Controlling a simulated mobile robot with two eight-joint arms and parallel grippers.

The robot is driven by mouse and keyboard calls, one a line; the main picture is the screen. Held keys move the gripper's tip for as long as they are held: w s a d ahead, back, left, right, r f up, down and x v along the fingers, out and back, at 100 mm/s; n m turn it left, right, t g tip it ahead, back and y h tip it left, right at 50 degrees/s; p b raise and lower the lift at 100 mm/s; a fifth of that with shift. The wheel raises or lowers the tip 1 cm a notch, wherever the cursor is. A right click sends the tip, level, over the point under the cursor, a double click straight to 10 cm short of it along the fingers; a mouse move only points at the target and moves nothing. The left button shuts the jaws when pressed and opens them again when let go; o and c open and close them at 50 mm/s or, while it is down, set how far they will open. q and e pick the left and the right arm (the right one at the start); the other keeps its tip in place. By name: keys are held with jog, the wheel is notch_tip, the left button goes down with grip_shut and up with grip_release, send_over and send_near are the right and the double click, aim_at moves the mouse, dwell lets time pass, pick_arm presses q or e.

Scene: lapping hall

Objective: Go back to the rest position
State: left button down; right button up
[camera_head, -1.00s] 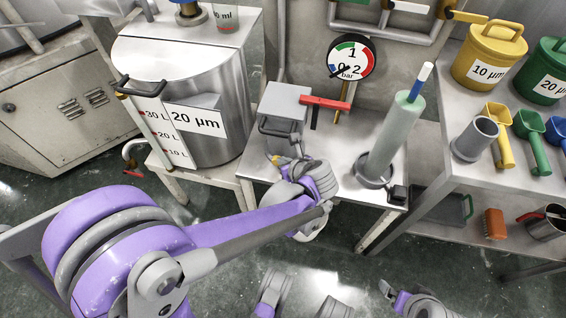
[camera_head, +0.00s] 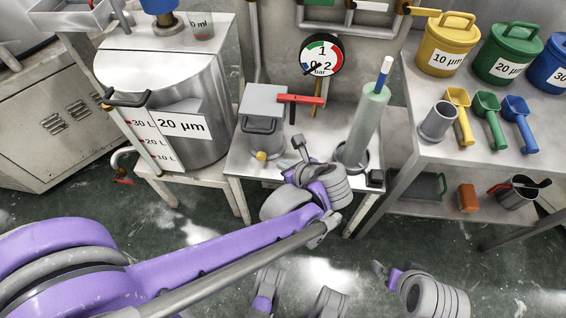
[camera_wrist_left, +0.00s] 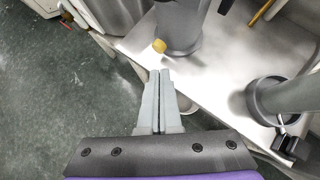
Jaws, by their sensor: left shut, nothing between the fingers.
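My left gripper (camera_head: 298,143) is above the small metal table (camera_head: 240,168), at the front right of the grey box-shaped unit (camera_head: 264,105). In the left wrist view its two fingers (camera_wrist_left: 160,75) are together with nothing between them. The fingers point toward the unit's base and its yellow knob (camera_wrist_left: 159,46), apart from both as far as I can tell. My right gripper (camera_head: 379,268) shows small at the bottom, low over the floor; its jaws are too small to read.
A green cylinder with a blue-tipped rod (camera_head: 363,125) stands in a grey holder right of my left gripper. A steel tank (camera_head: 170,95) is at left. A pressure gauge (camera_head: 321,55) is behind. The right bench (camera_head: 405,120) holds buckets and scoops.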

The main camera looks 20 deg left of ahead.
pick_arm(q)
jog(key=s+a+f+n+h, duration=0.1)
jog(key=s+n+h, duration=0.3)
jog(key=s+n, duration=0.65)
jog(key=s+a+f+n+h, duration=0.25)
jog(key=s+n, duration=0.25)
jog(key=n, duration=1)
notch_tip(320, 180, up, 21)
jog(key=w+d+p, duration=0.1)
jog(key=p, duration=1.6)
jog(key=shift+w+h+p, duration=0.3)
jog(key=shift+w+h, duration=0.1)
jog(key=shift+h, duration=0.05)
pick_arm(e)
notch_tip(320, 180, up, 20)
jog(key=w, duration=0.1)
jog(key=shift+w+t, duration=0.4)
pick_arm(q)
jog(key=shift+f, duration=0.1)
